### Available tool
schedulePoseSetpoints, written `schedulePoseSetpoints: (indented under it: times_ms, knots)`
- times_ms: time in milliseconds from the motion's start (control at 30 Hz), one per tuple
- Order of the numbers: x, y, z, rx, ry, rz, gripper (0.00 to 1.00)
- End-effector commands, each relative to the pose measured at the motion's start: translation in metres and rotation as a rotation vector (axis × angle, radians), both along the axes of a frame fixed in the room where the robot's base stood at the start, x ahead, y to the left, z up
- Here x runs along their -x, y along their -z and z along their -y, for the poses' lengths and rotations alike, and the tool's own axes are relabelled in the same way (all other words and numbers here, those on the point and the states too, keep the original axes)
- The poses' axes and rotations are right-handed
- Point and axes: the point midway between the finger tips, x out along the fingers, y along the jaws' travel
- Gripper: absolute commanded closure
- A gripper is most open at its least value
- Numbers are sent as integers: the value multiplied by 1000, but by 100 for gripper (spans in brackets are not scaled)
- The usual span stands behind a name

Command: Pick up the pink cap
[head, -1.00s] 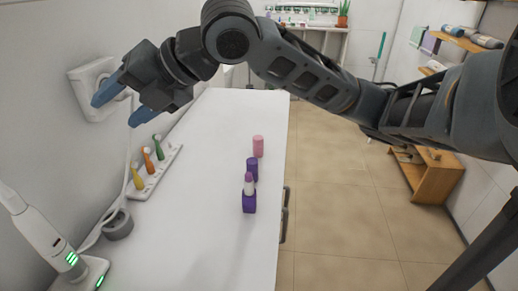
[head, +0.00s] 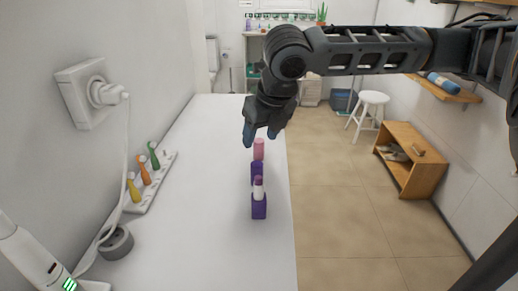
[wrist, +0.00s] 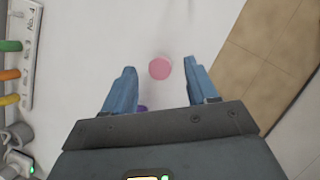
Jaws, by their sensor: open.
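The pink cap (head: 258,149) stands upright on the white counter near its right edge, behind the purple items. In the wrist view the pink cap (wrist: 160,68) appears from above, centred between and a little beyond the fingertips. My gripper (head: 261,138) is open, with blue fingers pointing down above the cap. In the wrist view my gripper (wrist: 166,80) has its fingers spread to either side, with nothing held.
A purple cap (head: 257,173) and an open purple lipstick (head: 259,203) stand in front of the pink cap. A brush-head holder (head: 150,184) and a toothbrush charger (head: 60,280) are at the left wall. The counter's middle is clear.

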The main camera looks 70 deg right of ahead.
Motion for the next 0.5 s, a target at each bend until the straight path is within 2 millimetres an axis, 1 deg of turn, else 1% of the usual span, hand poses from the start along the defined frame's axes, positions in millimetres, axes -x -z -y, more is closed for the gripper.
schedulePoseSetpoints:
  times_ms: [100, 233, 333, 500]
  knots:
    - [-6, 16, 4, -3, 1, -1, 42]
    - [-11, 32, 8, -3, 1, 1, 42]
    - [-13, 39, 11, -2, 1, 0, 42]
    - [-14, 41, 11, 0, 1, 2, 42]
